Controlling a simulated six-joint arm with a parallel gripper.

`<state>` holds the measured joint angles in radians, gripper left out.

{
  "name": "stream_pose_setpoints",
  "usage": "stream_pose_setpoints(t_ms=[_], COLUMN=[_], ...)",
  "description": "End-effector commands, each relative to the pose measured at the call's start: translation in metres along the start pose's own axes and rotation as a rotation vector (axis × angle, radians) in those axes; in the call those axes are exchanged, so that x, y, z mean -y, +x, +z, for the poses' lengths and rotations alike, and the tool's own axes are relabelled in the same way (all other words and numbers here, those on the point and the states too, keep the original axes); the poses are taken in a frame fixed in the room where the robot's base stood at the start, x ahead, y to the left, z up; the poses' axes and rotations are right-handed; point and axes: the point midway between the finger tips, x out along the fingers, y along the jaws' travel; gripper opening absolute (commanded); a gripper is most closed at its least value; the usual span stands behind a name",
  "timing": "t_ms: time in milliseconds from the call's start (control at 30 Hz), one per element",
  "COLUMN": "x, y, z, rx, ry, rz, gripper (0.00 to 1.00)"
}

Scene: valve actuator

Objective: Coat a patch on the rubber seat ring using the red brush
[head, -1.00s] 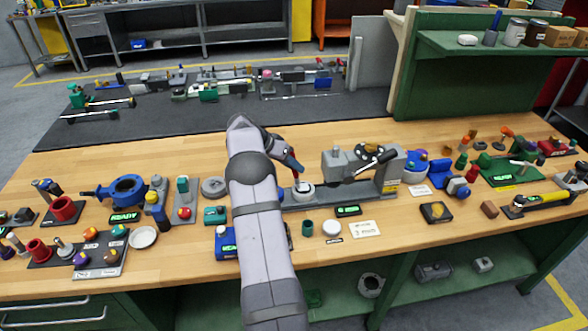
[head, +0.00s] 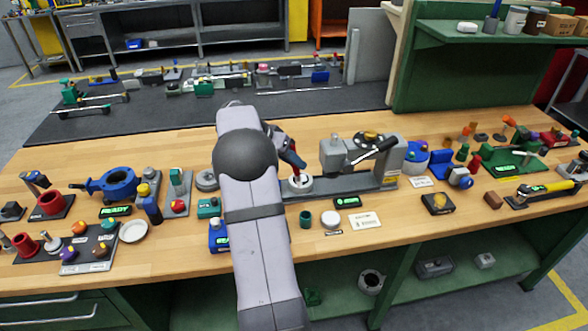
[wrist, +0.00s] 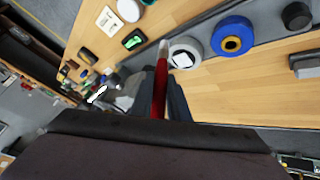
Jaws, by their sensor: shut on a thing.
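My gripper (wrist: 162,92) is shut on the red brush (wrist: 159,92), whose pale tip points away from the wrist. In the head view the gripper (head: 293,160) is just past the arm, and a bit of the brush's red shows over a pale round piece (head: 304,189) on the grey base. A pale grey ring-like piece (wrist: 183,58) with a white square in its middle is beside the brush tip in the wrist view. Whether the bristles touch it, I cannot tell. I cannot make out for sure which part is the rubber seat ring.
A grey fixture (head: 340,155) with a black lever stands right of the gripper. A white round lid (head: 331,219), a dark green cup (head: 306,218) and a small green display (head: 347,202) stand in front. A blue ring (wrist: 232,37) is beside the pale piece in the wrist view.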

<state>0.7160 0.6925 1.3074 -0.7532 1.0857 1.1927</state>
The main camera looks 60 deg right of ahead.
Motion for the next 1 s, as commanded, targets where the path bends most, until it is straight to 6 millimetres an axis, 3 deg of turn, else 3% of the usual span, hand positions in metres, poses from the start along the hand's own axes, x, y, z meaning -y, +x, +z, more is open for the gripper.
stream_pose_setpoints(t_ms=[500,1000], x=[-0.013,-0.015], y=[-0.036,-0.040], z=[-0.026,-0.028], rx=[0.002,0.002], ry=[-0.002,-0.002], rz=[0.001,0.001], gripper=[0.00,0.00])
